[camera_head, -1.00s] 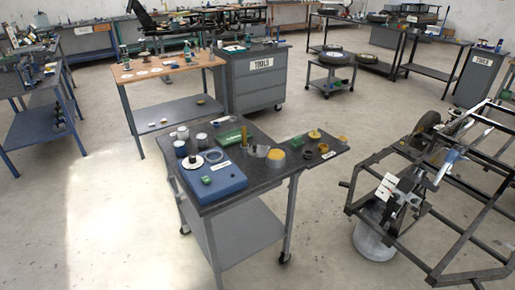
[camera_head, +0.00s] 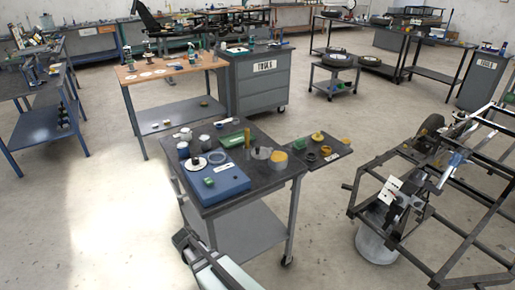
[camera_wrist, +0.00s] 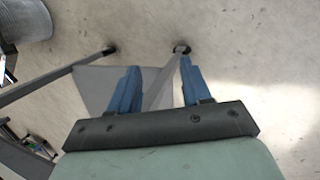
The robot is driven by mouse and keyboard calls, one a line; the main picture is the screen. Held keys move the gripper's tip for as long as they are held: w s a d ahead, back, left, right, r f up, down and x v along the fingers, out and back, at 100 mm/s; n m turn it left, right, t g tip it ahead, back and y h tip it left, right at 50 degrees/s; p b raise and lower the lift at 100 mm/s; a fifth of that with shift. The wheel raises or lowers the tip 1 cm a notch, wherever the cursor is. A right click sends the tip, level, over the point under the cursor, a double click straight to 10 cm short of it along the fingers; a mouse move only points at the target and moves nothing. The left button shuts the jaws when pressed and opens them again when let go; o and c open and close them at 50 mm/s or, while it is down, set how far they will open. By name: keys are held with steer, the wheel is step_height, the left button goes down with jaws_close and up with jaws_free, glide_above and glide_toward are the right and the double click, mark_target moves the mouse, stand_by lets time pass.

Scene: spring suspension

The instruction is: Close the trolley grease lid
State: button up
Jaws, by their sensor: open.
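The trolley (camera_head: 262,185) stands in the middle of the head view, with a dark top and a lower grey shelf.
A blue case (camera_head: 213,184) lies on the trolley's near left, with a green box (camera_head: 233,138) behind it. A side leaf (camera_head: 325,160) holds small green, yellow and dark parts. A metal frame (camera_head: 450,200) fills the right. The floor at the left is clear.

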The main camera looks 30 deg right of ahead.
steer(key=w+a+r+t+h, duration=0.2)
steer(key=w+a+r+t, duration=0.1)
steer(key=w+r, duration=1.4)
steer(key=w+d+r, duration=0.1)
steer(key=d+r, duration=0.2)
steer(key=r, duration=0.3)
steer(key=w+d+r, duration=0.1)
steer(key=d+r, duration=0.3)
steer(key=r, duration=0.2)
steer(key=w+d+r, duration=0.1)
steer(key=d+r, duration=0.2)
steer(key=r, duration=0.3)
steer(key=shift+w+d+r, duration=0.15)
steer(key=shift+w+d, duration=0.05)
steer(key=shift+d, duration=0.15)
steer(key=d+r+n+y, duration=0.2)
steer(key=d+n+y, duration=0.15)
steer(key=d, duration=1.15)
steer(key=n+t+y, duration=0.2)
steer(key=n+y, duration=0.3)
glide_toward(258, 147)
steer(key=x, duration=1)
steer(key=shift+w, duration=0.2)
